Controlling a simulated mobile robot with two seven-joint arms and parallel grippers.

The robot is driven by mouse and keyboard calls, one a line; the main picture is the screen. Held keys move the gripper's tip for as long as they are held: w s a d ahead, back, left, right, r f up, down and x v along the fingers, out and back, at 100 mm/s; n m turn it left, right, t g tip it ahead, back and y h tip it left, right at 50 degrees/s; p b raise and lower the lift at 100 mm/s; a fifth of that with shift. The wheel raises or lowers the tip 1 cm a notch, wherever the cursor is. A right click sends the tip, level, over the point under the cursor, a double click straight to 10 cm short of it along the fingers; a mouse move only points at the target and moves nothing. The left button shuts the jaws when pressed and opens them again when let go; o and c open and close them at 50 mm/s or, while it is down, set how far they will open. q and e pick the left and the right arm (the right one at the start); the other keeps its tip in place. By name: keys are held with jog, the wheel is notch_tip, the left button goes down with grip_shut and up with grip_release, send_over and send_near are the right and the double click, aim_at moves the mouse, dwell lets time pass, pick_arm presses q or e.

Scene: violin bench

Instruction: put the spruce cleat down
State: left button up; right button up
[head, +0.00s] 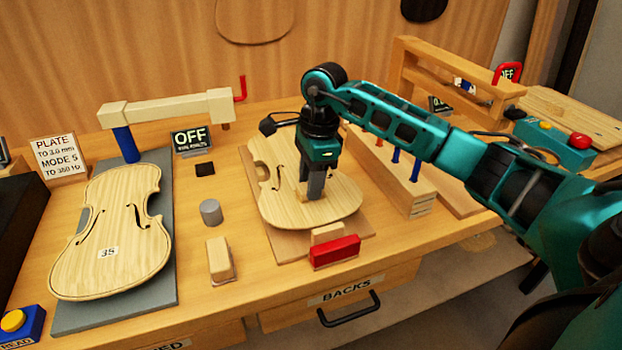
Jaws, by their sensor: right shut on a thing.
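My right gripper (312,192) points straight down over the right-hand violin plate (342,204). It is shut on the spruce cleat (304,189), a small pale piece of wood mostly hidden by the fingers. The fingertips are low over the plate's face, close to its middle. I cannot tell whether the cleat touches the plate. This plate lies on a flat brown board (264,219) and has an f-hole on its left side. My left gripper is not in view.
Another violin plate (92,249), labelled 35, lies on a grey slab at left. A red-faced block (335,252), a pale wood block (219,259) and a grey cylinder (210,212) stand nearby. A rack with chisel-like tools (404,190) stands right of the gripper.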

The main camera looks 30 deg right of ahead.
jog(key=shift+f, duration=0.1)
jog(key=o, duration=1)
notch_tip(320, 180, up, 12)
jog(key=d, duration=0.1)
jog(key=shift+s+d, duration=0.15)
jog(key=shift+d, duration=0.05)
